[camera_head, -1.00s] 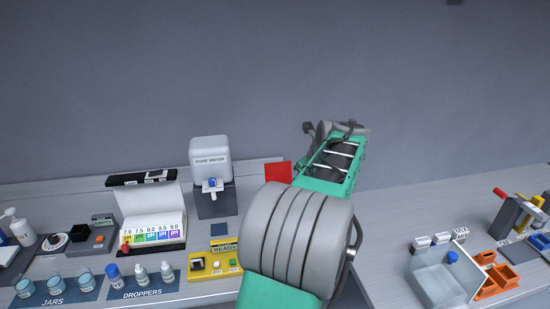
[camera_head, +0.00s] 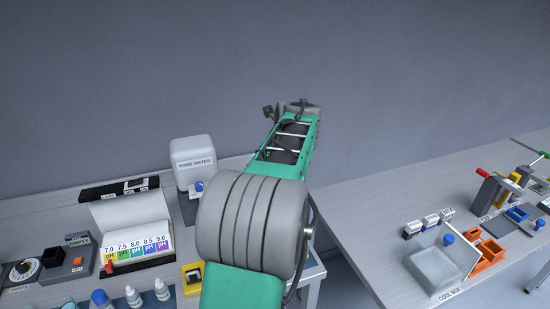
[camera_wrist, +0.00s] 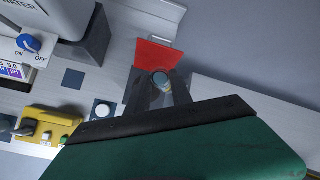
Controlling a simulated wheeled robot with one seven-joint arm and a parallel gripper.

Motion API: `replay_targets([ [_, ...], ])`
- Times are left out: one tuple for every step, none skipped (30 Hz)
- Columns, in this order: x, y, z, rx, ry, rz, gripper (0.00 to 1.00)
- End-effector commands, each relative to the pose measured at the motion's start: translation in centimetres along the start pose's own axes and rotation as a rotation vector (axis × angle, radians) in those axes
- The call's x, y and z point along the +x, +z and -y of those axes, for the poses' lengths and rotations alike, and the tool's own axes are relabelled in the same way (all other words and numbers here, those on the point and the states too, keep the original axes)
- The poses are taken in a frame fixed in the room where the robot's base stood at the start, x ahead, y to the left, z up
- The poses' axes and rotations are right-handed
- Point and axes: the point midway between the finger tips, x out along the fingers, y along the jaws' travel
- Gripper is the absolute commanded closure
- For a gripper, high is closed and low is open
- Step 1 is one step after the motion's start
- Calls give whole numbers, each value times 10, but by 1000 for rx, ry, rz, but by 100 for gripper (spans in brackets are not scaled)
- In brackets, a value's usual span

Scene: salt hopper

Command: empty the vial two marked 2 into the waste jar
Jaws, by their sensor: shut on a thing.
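In the wrist view my gripper (camera_wrist: 164,88) is shut on a small vial (camera_wrist: 161,79). I see its round grey-blue end and a little yellow below it; a 2 cannot be read. The vial overlaps the lower part of an upright red panel (camera_wrist: 157,54) in the picture; whether they touch cannot be told. In the head view my arm hides the gripper and the vial. I cannot make out a waste jar for sure in either view.
A water dispenser (camera_head: 193,158) stands behind a pH colour chart (camera_head: 135,240). A yellow box with buttons (camera_wrist: 44,125) and a white round thing (camera_wrist: 102,110) lie left of my gripper. A clear cool box (camera_head: 432,272) and orange trays (camera_head: 486,252) stand on the right table.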

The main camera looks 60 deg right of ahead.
Motion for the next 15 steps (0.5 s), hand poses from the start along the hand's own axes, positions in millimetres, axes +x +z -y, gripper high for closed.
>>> replay_targets([
  [8, -4, -5, -14, -12, -7, 100],
  [9, -4, -5, -21, -22, -13, 100],
  [9, -5, -6, -31, -33, -20, 100],
  [10, -5, -6, -39, -41, -25, 100],
  [10, -6, -6, -44, -50, -32, 100],
  [11, -6, -7, -55, -62, -39, 100],
  [11, -6, -7, -63, -71, -43, 100],
  [12, -6, -7, -71, -81, -49, 100],
  [12, -6, -8, -81, -92, -56, 100],
  [12, -6, -8, -88, -100, -61, 100],
  [13, -7, -9, -96, -109, -66, 100],
  [13, -7, -9, -105, -120, -73, 100],
  [14, -7, -10, -115, -130, -79, 100],
  [14, -7, -10, -123, -140, -84, 100],
  [15, -7, -10, -134, -154, -92, 100],
])
